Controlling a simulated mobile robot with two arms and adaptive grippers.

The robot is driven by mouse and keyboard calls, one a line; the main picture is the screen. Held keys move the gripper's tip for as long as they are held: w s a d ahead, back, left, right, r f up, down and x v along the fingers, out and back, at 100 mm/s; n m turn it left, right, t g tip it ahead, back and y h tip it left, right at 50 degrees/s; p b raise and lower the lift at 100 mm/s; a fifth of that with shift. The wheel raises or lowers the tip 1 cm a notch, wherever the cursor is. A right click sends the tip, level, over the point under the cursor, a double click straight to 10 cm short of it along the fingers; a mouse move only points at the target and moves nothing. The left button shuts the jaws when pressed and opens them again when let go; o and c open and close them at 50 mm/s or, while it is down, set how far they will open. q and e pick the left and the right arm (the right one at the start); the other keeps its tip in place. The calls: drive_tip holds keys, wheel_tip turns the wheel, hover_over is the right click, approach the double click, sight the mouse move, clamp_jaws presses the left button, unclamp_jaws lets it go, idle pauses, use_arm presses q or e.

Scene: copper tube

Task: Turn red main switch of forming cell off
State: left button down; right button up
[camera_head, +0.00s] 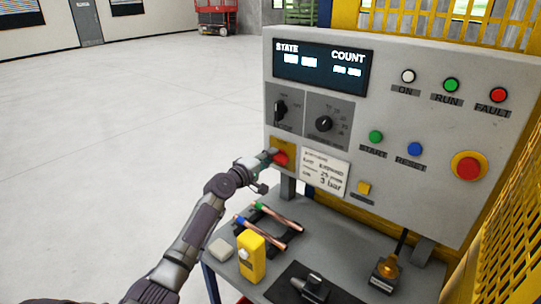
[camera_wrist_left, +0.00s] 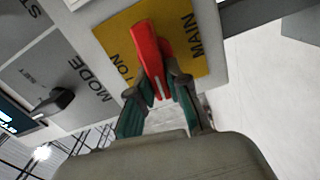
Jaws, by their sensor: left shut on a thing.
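The red main switch (camera_head: 280,157) sits on a yellow plate at the lower left of the grey control panel (camera_head: 400,120). In the left wrist view the red handle (camera_wrist_left: 147,50) stands on its yellow plate (camera_wrist_left: 187,22), which is marked MAIN and ON. My left gripper (camera_wrist_left: 160,88) has its two fingers on either side of the handle's near end and is shut on it. In the head view the left gripper (camera_head: 266,164) reaches the switch from the left, and its fingertips are hard to make out. My right gripper is not in view.
A mode knob (camera_head: 281,108) is just above the switch. Below the panel, a grey table (camera_head: 340,250) holds copper tubes (camera_head: 268,229) on a rack, a yellow device (camera_head: 251,256) and a black tool (camera_head: 315,287). Open floor lies left.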

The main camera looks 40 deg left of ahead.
use_arm(q)
drive_tip(key=shift+f+n, duration=0.1)
drive_tip(key=shift+n, duration=0.6)
drive_tip(key=c, duration=1.1)
unclamp_jaws()
drive_tip(key=s, duration=0.8)
drive_tip(key=s+a, duration=0.1)
drive_tip(key=s, duration=0.3)
drive_tip(key=shift+f, duration=0.15)
